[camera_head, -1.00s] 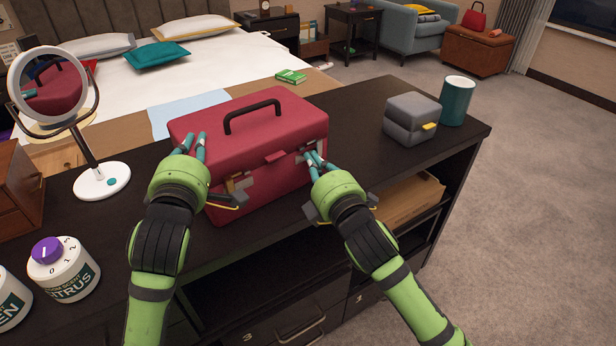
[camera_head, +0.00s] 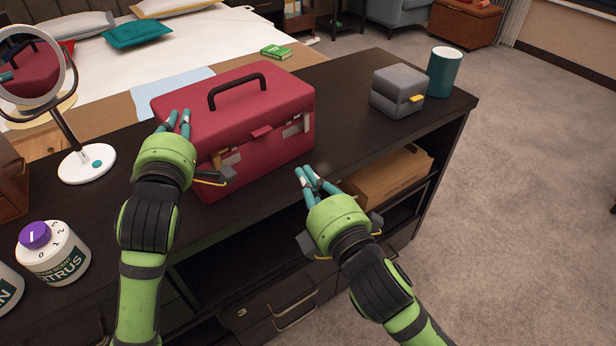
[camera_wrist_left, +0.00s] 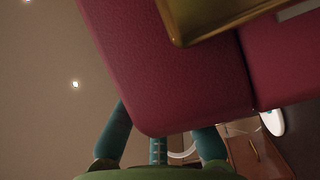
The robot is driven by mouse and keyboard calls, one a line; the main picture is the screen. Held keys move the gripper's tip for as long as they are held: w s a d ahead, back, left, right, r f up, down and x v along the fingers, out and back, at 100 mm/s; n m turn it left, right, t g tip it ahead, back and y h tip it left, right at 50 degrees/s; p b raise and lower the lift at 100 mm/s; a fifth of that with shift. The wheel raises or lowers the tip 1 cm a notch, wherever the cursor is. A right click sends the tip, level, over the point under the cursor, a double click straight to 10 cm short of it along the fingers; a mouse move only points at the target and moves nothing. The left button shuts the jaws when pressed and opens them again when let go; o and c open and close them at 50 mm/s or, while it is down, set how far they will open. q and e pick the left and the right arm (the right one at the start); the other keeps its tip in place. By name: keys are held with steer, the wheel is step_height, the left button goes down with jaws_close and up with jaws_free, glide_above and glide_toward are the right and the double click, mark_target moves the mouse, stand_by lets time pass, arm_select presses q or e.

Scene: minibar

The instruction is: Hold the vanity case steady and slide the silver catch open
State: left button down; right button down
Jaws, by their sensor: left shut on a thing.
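The red vanity case (camera_head: 245,118) with a black handle stands upright, lid closed, on a dark cabinet. Its silver catch (camera_head: 292,130) is on the right part of the front; I cannot tell its exact position. A gold catch (camera_head: 228,159) is on the left part, partly behind my gripper. My left gripper (camera_head: 179,117) is shut on the case's left front corner; the left wrist view shows its fingers on both sides of the red case (camera_wrist_left: 185,75). My right gripper (camera_head: 305,171) is below and in front of the silver catch, apart from the case, holding nothing visible; its finger gap is unclear.
A grey box (camera_head: 397,92) and a teal cup (camera_head: 444,72) stand right of the case. A round mirror (camera_head: 88,163) and a purple-topped scent jar (camera_head: 53,250) stand left. The cabinet top (camera_head: 345,110) between case and grey box is clear.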

arm_select(q)
steer(key=c, duration=1.2)
jaws_free()
steer(key=shift+c, duration=0.2)
steer(key=shift+s, duration=0.1)
